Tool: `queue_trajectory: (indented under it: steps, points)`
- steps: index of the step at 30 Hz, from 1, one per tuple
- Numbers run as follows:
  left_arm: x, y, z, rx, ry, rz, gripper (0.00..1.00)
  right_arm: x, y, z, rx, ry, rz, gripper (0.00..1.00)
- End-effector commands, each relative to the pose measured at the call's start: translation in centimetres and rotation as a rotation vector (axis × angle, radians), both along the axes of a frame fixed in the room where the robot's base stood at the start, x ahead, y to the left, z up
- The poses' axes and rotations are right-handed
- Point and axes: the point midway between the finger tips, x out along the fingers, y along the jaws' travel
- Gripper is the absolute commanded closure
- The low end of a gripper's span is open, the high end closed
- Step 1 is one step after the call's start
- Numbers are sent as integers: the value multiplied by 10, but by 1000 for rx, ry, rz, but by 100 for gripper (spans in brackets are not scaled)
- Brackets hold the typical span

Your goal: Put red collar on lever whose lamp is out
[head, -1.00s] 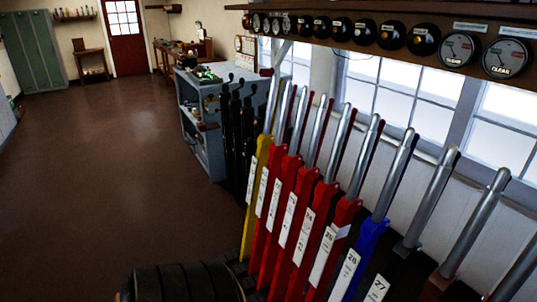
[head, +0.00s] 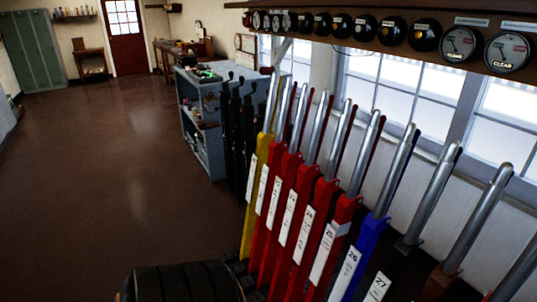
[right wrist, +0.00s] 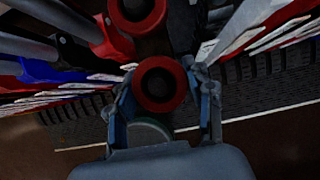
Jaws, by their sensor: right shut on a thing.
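In the right wrist view my right gripper (right wrist: 162,72) is shut on a red collar (right wrist: 160,85), a thick ring with a dark centre. A second red ring (right wrist: 137,12) shows beyond it at the top edge; I cannot tell what bears it. In the head view a row of levers with bright metal handles stands along the right: a yellow lever (head: 257,180), several red levers (head: 298,215), a blue lever (head: 366,245) and dark ones. Round black lamp units (head: 392,33) hang on the shelf above; which lamp is out is unclear. My left gripper is not in view.
Two dials (head: 507,52) sit at the shelf's right end. A grey cabinet (head: 208,145) and black levers (head: 236,140) stand beyond the row. The brown floor (head: 100,200) at left is open. Lever parts crowd both sides of the right gripper.

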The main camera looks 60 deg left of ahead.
Motion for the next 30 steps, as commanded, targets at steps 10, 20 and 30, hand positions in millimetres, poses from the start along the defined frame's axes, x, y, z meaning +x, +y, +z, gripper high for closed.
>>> queue_trajectory:
  steps: [10, 20, 30]
  points:
    - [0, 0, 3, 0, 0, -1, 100, 0, 0, 4, 0, -1, 0, 76]
    - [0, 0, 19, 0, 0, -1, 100, 0, 0, 30, 1, -3, 0, 76]
    - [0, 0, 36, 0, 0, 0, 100, 0, 0, 57, 1, -1, 0, 76]
